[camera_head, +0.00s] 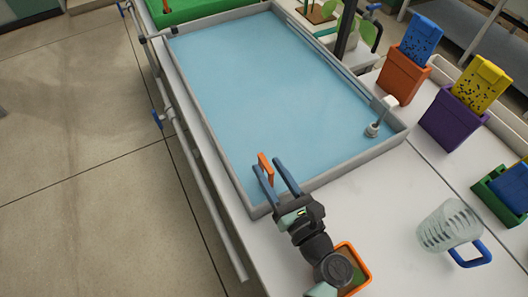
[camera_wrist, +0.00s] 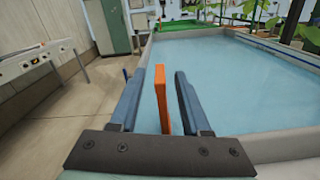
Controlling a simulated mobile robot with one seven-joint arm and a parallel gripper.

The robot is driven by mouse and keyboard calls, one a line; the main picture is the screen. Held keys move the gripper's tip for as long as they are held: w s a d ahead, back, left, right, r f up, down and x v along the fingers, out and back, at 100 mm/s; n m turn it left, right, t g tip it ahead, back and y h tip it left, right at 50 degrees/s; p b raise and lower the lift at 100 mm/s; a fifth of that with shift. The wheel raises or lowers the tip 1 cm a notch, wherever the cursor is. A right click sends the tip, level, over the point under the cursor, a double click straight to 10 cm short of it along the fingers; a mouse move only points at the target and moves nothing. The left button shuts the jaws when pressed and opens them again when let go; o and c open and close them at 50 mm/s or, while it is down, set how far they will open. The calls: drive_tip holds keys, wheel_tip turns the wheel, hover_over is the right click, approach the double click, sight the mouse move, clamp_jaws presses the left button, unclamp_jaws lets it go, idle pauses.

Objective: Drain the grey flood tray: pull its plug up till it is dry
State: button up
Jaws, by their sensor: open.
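The grey flood tray (camera_head: 195,128) lies on the white bench, with blue water (camera_head: 270,85) across its whole floor. An upright flat orange handle (camera_head: 265,167), which looks like the plug's pull, stands in the tray's near left part. Its lower end is hidden in the head view. My gripper (camera_head: 268,165) is open over the tray's near corner, with its blue fingers pointing at the handle. In the wrist view the orange handle (camera_wrist: 161,97) stands between the two spread fingers, with a gap visible on each side. The tray also shows there (camera_wrist: 268,146).
A white-topped fitting (camera_head: 374,128) stands in the tray's right corner. A clear jug (camera_head: 447,226) with a blue handle, an orange pot (camera_head: 400,78) and a purple pot (camera_head: 452,122) stand to the right. A rail (camera_head: 205,178) runs along the bench's left side.

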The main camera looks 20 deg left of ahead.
sight(262, 159)
drive_tip(key=shift+x, duration=2.05)
clamp_jaws()
